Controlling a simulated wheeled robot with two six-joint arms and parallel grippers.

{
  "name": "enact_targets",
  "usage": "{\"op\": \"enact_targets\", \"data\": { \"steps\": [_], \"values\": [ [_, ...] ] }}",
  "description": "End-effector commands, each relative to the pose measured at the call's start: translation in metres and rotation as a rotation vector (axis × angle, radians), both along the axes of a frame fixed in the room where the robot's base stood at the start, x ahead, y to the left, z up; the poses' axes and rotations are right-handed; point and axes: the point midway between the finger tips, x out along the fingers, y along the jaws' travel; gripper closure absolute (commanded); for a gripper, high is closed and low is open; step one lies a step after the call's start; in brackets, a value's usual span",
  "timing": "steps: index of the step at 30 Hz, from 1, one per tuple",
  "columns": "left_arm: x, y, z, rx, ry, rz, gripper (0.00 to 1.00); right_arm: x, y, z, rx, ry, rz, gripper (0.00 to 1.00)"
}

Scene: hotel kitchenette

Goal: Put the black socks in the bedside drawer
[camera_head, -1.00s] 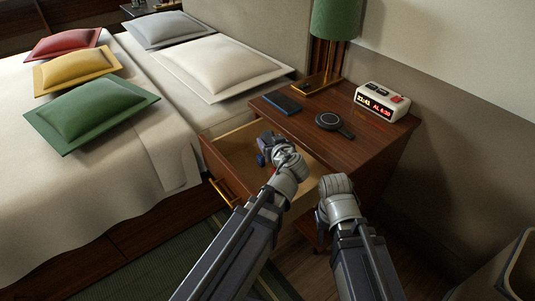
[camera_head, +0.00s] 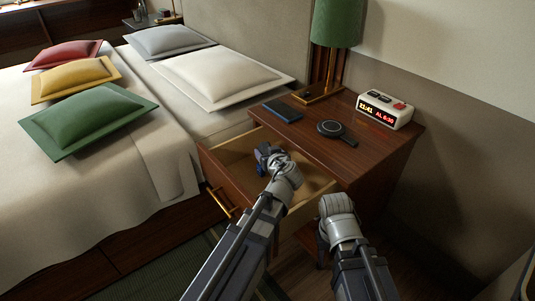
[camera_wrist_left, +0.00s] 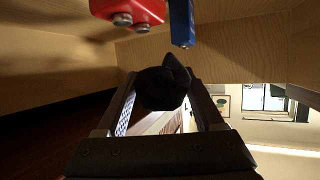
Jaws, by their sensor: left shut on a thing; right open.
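The bedside drawer (camera_head: 224,182) stands open below the nightstand top, with its pale wooden inside visible. My left gripper (camera_head: 265,157) is over the open drawer and low in its mouth. In the left wrist view the black socks (camera_wrist_left: 163,88) are a dark rounded bundle between the fingers of my left gripper (camera_wrist_left: 162,98), which is shut on them. Wooden panels of the drawer (camera_wrist_left: 50,65) surround them there. The socks are hard to make out in the head view. My right gripper (camera_head: 335,203) is open, to the right of the drawer, its fingertips mostly hidden.
The bed (camera_head: 90,190) with several pillows is at the left. A bin (camera_head: 526,285) shows at lower right.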

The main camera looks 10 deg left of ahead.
Motion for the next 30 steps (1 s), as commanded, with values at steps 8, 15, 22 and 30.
{"op": "enact_targets", "data": {
  "steps": [8, 15, 22, 30],
  "values": [
    [0.0, 0.0, -0.005, 0.0, 0.0, 0.0, 0.86, 0.0, 0.0, -0.005, 0.0, 0.0, 0.0, 0.5],
    [0.0, 0.0, -0.012, 0.0, 0.0, 0.0, 0.86, 0.0, 0.0, -0.012, 0.0, -0.001, 0.0, 0.5],
    [0.0, -0.001, -0.012, 0.0, 0.0, -0.001, 0.2, 0.0, 0.0, -0.012, 0.0, -0.001, 0.0, 0.5],
    [-0.001, -0.001, -0.013, 0.0, 0.0, -0.001, 0.01, 0.0, 0.0, -0.013, 0.0, -0.001, 0.0, 0.5]
  ]
}}
